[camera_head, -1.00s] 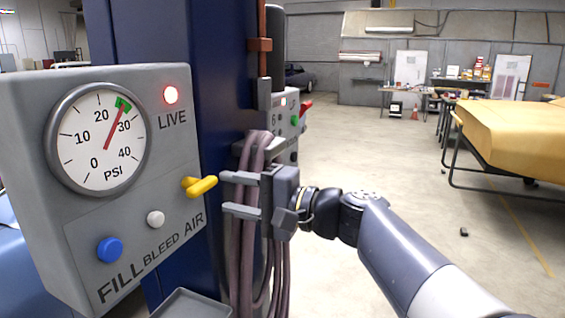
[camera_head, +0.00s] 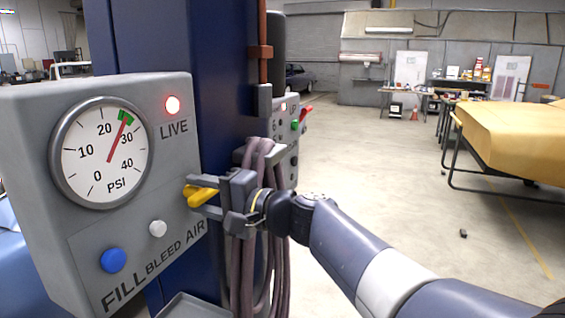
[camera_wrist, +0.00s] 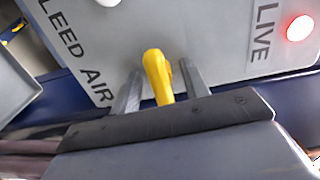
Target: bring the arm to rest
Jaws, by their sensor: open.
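My gripper (camera_head: 192,194) is open at the yellow AIR lever (camera_head: 202,196) on the right side of the grey panel (camera_head: 80,250). In the wrist view the yellow lever (camera_wrist: 158,76) stands between my two fingers (camera_wrist: 160,88), with a finger on each side. I cannot tell whether either finger touches it. The gauge (camera_head: 101,153) has its needle in the green mark between 20 and 30 PSI. The red LIVE lamp (camera_head: 173,105) is lit.
A blue FILL button (camera_head: 112,260) and a white BLEED button (camera_head: 158,229) are on the panel. A coiled hose (camera_head: 262,260) hangs from the blue post (camera_head: 165,50) beside my wrist. Open floor (camera_head: 350,160) lies to the right, before a yellow-brown covered object (camera_head: 510,135).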

